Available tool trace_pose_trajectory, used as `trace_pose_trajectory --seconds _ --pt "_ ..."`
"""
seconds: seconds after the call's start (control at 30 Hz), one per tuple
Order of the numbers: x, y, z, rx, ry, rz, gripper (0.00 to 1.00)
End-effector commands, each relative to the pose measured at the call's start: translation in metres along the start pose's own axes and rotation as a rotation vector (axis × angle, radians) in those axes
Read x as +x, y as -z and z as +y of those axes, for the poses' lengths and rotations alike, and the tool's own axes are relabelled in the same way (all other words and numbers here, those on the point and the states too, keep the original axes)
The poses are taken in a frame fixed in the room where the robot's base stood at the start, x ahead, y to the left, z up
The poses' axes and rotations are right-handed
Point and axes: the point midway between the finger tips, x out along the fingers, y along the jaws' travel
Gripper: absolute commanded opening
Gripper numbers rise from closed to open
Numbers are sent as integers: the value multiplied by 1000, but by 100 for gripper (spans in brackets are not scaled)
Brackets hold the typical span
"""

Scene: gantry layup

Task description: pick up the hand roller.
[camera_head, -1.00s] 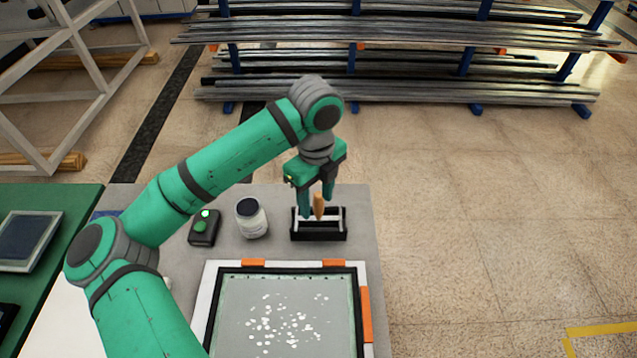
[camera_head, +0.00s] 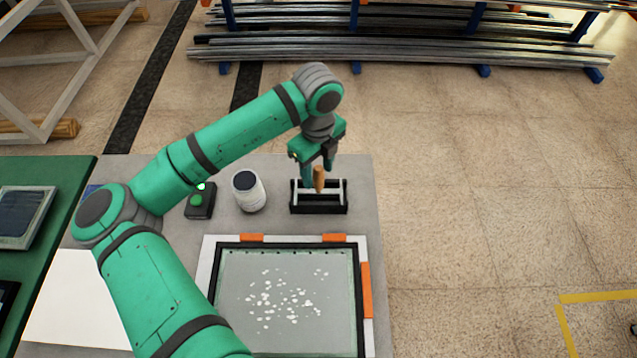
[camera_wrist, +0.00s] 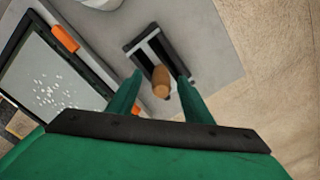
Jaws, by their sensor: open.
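The hand roller (camera_head: 319,177) shows its upright tan wooden handle. It stands in a black holder (camera_head: 320,209) on the grey table. The roller's lower end is hard to make out. In the wrist view the handle (camera_wrist: 161,82) points up toward the camera, between the fingers in the picture. My gripper (camera_head: 318,176) is open over the holder, its green fingers on either side of the handle. In the wrist view the fingertips (camera_wrist: 160,79) show a gap on both sides of the handle, and I cannot see any contact.
A black box with a green button (camera_head: 200,201) is further left. A framed glass panel with white flecks (camera_head: 287,300) lies in front.

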Motion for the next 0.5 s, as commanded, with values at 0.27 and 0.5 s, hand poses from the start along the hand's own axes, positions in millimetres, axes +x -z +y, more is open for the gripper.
trace_pose_trajectory --seconds 0.27,0.5 --pt "34 1 -2 0 -2 1 46" --pt "37 1 -2 0 -1 0 46"
